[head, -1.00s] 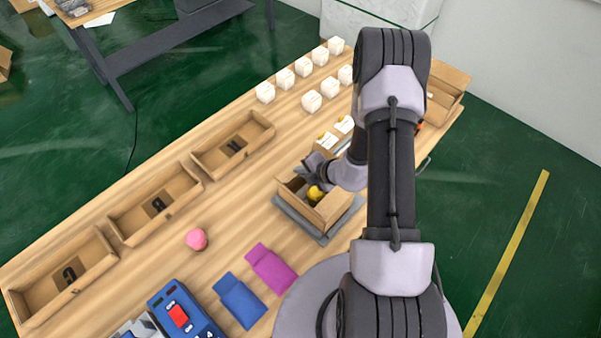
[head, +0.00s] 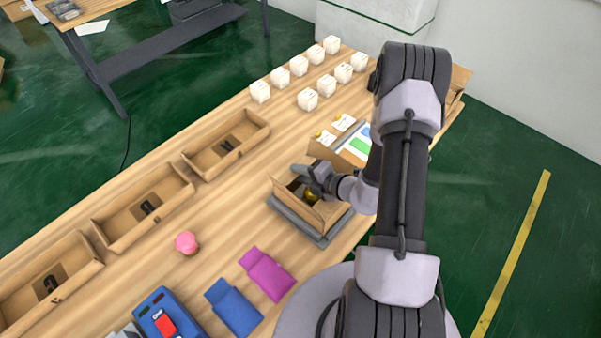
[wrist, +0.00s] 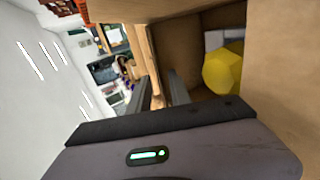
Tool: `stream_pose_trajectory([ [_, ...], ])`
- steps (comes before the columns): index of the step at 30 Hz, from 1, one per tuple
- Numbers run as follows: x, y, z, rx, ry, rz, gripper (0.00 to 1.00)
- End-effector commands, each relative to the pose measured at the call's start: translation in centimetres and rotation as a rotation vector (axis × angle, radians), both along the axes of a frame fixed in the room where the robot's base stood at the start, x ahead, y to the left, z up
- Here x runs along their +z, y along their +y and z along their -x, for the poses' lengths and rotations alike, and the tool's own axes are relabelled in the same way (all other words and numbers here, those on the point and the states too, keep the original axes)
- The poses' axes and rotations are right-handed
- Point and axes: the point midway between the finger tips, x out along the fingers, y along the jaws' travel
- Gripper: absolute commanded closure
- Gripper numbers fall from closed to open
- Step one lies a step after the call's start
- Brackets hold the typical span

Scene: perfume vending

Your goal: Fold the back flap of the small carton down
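The small carton (head: 328,214) sits with its top open on a grey pad (head: 296,227). A yellow item (head: 310,195) lies inside; it also shows in the wrist view (wrist: 222,70). My gripper (head: 308,175) is at the carton's far side, tilted low over the opening. In the wrist view my two fingers (wrist: 161,90) stand apart, with a narrow strip of cardboard (wrist: 150,62) seen between and beyond them. I cannot tell whether they touch it. The gripper and arm hide part of the back rim, and the back flap cannot be clearly made out.
Three open cardboard trays (head: 143,208) line the left of the table. Behind the carton is another box (head: 350,152) with cards. Several white cubes (head: 299,66) stand farther back. A pink round item (head: 187,243), blue pouch (head: 233,308) and magenta pouch (head: 267,274) lie nearer.

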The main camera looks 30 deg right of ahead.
Motion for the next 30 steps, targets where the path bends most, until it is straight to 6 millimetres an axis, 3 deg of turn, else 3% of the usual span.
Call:
stream_pose_trajectory([
  [4, 0.3, -0.3, 0.4, -0.001, 0.000, 0.000, 0.75],
  [7, 1.3, -0.9, 1.8, -0.003, 0.000, 0.001, 0.75],
  [15, 5.5, -3.8, 8.7, -0.007, -0.001, 0.001, 0.75],
  [21, 7.8, -5.4, 12.8, -0.004, -0.001, 0.000, 0.75],
  [30, 8.4, -5.8, 14.2, 0.001, 0.000, 0.000, 0.75],
])
